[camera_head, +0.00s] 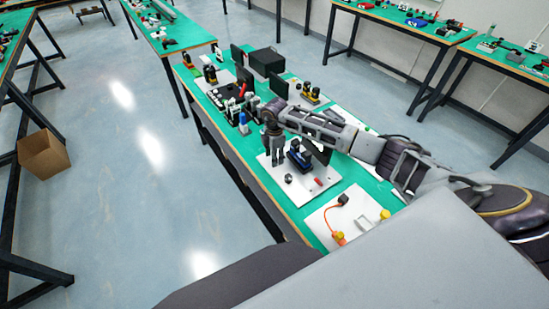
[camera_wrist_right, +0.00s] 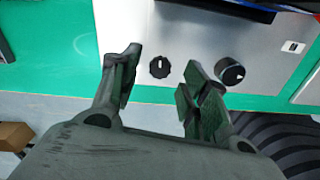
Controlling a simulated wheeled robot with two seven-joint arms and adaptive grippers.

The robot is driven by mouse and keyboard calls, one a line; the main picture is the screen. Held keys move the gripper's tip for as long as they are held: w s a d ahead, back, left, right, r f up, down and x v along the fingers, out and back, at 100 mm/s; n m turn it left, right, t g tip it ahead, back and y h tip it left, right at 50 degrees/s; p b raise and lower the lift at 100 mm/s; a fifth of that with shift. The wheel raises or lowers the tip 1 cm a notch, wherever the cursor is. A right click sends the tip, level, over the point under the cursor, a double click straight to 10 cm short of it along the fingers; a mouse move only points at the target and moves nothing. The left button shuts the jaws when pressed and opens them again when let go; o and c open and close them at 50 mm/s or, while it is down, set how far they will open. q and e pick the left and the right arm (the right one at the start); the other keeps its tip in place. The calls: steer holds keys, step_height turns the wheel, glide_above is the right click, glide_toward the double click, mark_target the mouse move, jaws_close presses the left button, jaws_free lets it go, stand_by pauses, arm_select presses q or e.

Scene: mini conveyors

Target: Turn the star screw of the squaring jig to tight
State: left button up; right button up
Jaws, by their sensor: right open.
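In the right wrist view the gripper (camera_wrist_right: 162,60) is open and empty. Between its fingertips in the picture is a black lobed knob with a white line, apparently the star screw (camera_wrist_right: 159,67); I cannot tell how far below the fingers it lies. A second, round black knob (camera_wrist_right: 230,72) sits right of the right finger. In the head view the star screw seems hidden by the gripper. My left gripper is out of view.
A red piece (camera_head: 318,182) is on the same plate. Another plate with an orange cable (camera_head: 331,216) is nearer on the green bench. Several fixtures and a black box (camera_head: 266,62) stand farther along. A cardboard box (camera_head: 43,155) is on the floor at left.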

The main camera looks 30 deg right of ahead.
step_height(320, 180, up, 10)
steer(key=shift+r, duration=0.25)
stand_by(0.3)
steer(key=shift+f, duration=0.1)
stand_by(0.5)
